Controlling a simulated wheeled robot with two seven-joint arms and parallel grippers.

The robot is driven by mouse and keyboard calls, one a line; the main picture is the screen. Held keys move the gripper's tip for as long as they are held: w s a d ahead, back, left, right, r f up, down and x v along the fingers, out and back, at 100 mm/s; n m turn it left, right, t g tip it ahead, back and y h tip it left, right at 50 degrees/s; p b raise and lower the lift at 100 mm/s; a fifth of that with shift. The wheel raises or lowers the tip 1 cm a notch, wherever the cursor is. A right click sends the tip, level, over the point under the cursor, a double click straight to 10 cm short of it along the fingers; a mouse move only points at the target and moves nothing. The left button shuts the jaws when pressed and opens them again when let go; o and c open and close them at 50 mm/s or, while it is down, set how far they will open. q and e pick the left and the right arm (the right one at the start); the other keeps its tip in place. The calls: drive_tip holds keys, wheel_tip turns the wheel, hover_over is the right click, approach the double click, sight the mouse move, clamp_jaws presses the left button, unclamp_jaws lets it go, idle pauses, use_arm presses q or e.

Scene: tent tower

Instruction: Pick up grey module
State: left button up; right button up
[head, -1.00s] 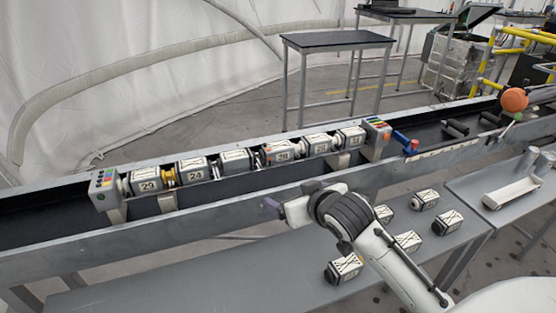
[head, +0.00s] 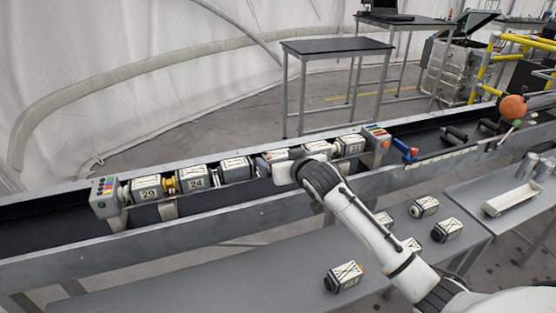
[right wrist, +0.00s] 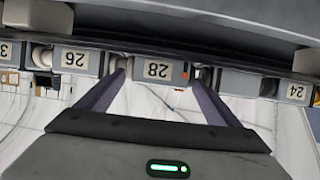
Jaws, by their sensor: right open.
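Grey modules with white numbered labels sit in a row on the rail. In the right wrist view, which is upside down, module 28 (right wrist: 158,71) lies between the two spread fingers of my right gripper (right wrist: 159,88), with a finger near each end. Module 26 (right wrist: 74,60) is on its left; module 24 (right wrist: 297,91) is further right, past another grey module (right wrist: 240,83). In the head view my right gripper (head: 277,168) is at the middle of the row and partly hides module 28. It is open; contact with the module cannot be told. My left gripper is not in view.
Several loose modules, one at the front (head: 344,277), lie on the grey lower table (head: 180,285). End blocks with coloured buttons (head: 104,190) bound the row. A white tray (head: 510,198) and an orange ball (head: 513,106) are at the right.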

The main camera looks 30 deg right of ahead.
drive_tip(key=shift+w+d+f, duration=0.1)
drive_tip(key=shift+w+f, duration=0.1)
drive_tip(key=shift+w, duration=0.25)
drive_tip(key=c, duration=0.9)
drive_tip(key=shift+r, duration=0.15)
drive_tip(key=shift+c, duration=0.7)
